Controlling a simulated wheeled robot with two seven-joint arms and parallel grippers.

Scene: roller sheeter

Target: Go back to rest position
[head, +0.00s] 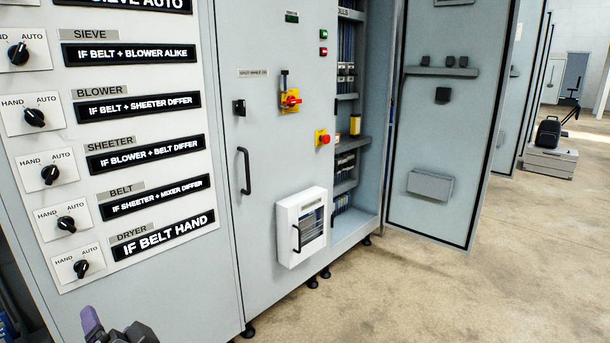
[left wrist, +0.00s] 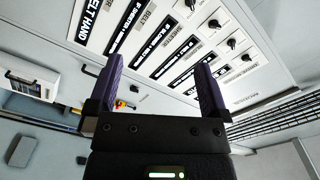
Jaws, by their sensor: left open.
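My left gripper (head: 118,330) shows at the bottom left of the head view, below the panel's dryer row and apart from the cabinet. In the left wrist view its two purple fingers (left wrist: 155,85) stand wide apart with nothing between them. The control panel (head: 205,230) carries labelled rows for sieve, blower, sheeter, belt and dryer. The dryer knob (head: 81,268) is the lowest and nearest to the gripper. The belt knob (head: 66,224) and sheeter knob (head: 50,174) sit above it. My right gripper is in neither view.
A grey cabinet door (head: 262,170) has a black handle (head: 245,170), a red-yellow switch (head: 290,100) and a white box (head: 301,228). Another cabinet door (head: 432,130) stands open to the right. The concrete floor (head: 430,300) is clear at the lower right.

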